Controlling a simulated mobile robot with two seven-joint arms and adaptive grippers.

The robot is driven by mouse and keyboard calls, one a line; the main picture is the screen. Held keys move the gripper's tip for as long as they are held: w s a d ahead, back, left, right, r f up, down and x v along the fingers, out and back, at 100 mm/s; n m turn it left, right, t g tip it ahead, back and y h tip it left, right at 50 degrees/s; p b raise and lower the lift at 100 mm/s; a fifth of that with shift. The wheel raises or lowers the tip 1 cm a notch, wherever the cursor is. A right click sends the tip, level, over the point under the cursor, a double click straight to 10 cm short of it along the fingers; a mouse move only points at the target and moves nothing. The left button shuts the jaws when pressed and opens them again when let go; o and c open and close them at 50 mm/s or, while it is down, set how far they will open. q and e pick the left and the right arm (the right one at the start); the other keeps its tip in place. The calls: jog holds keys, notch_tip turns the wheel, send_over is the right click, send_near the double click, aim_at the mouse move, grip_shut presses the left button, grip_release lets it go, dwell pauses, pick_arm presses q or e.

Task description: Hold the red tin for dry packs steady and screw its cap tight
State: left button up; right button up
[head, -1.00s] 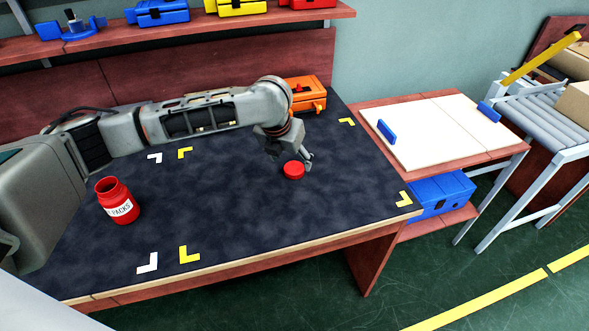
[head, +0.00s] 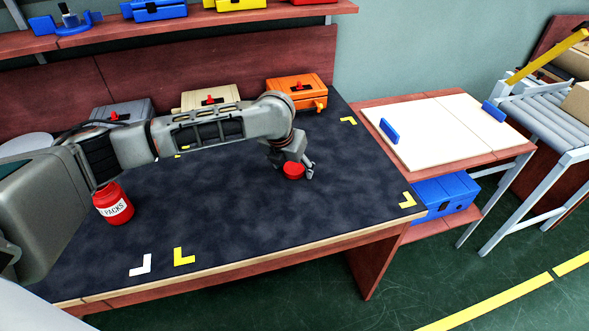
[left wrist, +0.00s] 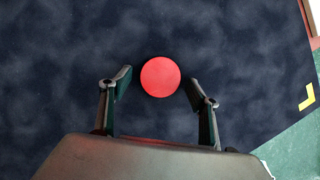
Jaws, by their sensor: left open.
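The red tin (head: 114,205), labelled "PACKS", stands upright on the dark mat at the left of the head view, its top partly hidden by my arm. The round red cap (head: 293,171) lies on the mat toward the right. My left gripper (head: 293,174) is down at the cap, its fingers open on either side of it. In the left wrist view the cap (left wrist: 160,77) sits between and slightly beyond the open fingertips (left wrist: 158,86), with gaps on both sides. My right gripper is not in view.
Grey, beige (head: 209,97) and orange (head: 297,91) toolboxes stand along the back of the workbench. A side table with a white board (head: 440,128) and blue blocks is at the right, beside a roller conveyor (head: 560,115). The mat's front middle is clear.

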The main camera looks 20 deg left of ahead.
aim_at(292, 170)
pick_arm(q)
jog(key=shift+r, duration=0.1)
jog(key=c, duration=0.8)
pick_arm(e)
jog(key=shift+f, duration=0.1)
pick_arm(q)
jog(key=shift+o, duration=0.2)
notch_tip(292, 170, up, 20)
jog(key=p, duration=0.5)
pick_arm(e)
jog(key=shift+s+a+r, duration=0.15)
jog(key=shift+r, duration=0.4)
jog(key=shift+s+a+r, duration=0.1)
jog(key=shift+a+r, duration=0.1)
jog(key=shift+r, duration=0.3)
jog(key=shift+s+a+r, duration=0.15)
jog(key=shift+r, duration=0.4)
